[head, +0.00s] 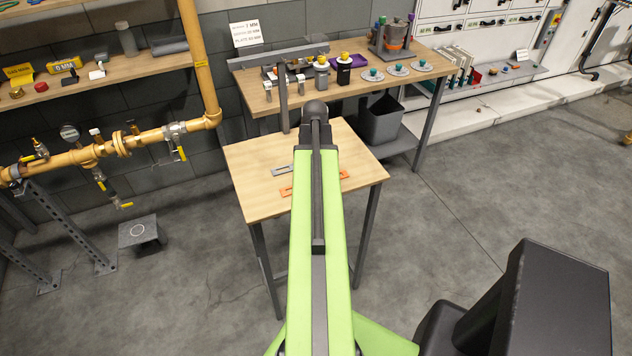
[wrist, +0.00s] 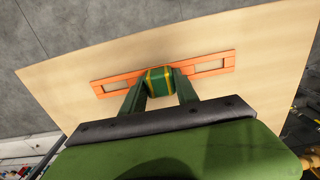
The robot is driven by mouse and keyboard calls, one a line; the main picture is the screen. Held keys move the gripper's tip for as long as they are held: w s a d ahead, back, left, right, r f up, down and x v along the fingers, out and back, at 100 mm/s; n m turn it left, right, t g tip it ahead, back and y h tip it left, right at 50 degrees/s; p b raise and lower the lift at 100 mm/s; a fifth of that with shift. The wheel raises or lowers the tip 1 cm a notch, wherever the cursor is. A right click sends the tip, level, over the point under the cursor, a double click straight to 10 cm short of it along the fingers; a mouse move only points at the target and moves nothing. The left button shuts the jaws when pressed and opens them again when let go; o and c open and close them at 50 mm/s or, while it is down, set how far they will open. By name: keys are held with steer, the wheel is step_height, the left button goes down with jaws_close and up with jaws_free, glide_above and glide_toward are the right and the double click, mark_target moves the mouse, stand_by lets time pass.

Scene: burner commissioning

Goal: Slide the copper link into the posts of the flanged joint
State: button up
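The copper link is a flat orange bar with a slot at each end and a green-and-yellow striped sleeve (wrist: 161,81) at its middle. It appears to lie on the small wooden table; its orange right part (wrist: 212,64) shows in the wrist view. In the head view the arm hides its middle, and its left end (head: 286,191) shows. My gripper (wrist: 161,86) is at the sleeve, one dark finger on each side; whether they press on it is unclear. The flanged joint (head: 121,143) is on the yellow pipe at left; its posts are too small to make out.
A grey slotted link (head: 293,169) lies on the small table (head: 262,200), behind the copper one. A workbench (head: 262,103) with several parts stands behind. A low block (head: 138,231) stands on the floor at left. Floor (head: 470,190) to the right is clear.

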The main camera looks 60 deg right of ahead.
jaws_close()
step_height(320, 180, up, 5)
steer(key=p, duration=0.5)
steer(key=shift+r, duration=0.1)
steer(key=shift+f+b, duration=0.45)
steer(key=shift+f, duration=0.1)
